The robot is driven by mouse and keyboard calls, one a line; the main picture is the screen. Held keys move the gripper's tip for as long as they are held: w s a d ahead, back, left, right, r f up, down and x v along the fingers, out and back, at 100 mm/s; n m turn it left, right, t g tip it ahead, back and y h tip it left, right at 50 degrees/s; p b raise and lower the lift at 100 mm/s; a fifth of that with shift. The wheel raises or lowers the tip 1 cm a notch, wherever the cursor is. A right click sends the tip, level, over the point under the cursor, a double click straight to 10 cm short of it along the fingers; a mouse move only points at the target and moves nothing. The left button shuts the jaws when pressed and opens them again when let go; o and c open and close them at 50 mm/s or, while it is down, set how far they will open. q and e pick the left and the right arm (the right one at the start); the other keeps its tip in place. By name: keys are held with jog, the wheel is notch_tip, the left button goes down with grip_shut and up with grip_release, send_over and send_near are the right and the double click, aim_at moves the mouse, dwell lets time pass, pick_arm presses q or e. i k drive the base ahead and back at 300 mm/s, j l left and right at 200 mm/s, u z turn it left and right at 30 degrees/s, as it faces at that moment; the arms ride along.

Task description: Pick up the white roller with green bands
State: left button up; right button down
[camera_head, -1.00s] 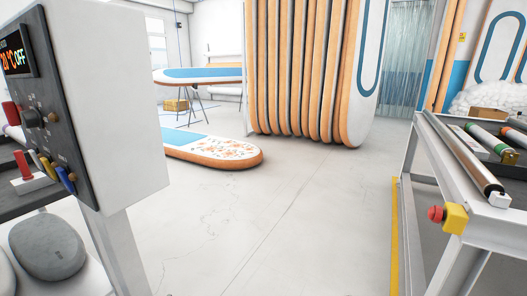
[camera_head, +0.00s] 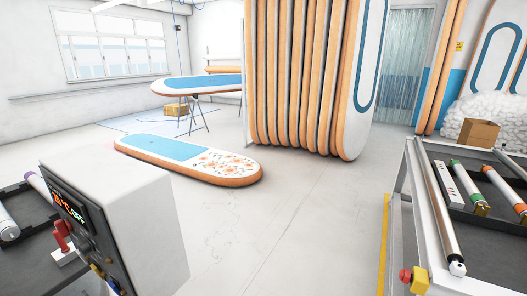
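The white roller with green bands (camera_head: 469,184) lies in the dark tray of the work table on the right. A green band shows near its far end, and a yellow-brown piece is at its near end. Neither of my grippers shows in the view.
A long metal roller (camera_head: 440,209) runs along the table's near-left side. A grey control box (camera_head: 143,215) stands at lower left. Several upright boards (camera_head: 310,80) stand behind. The floor (camera_head: 290,215) between is clear.

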aim_at(475, 197)
jog(key=z, duration=1.55)
jog(key=i+j+u, duration=0.5)
jog(key=i+u, duration=0.65)
jog(key=i, duration=0.15)
jog(key=i+u, duration=0.35)
jog(key=i, duration=0.1)
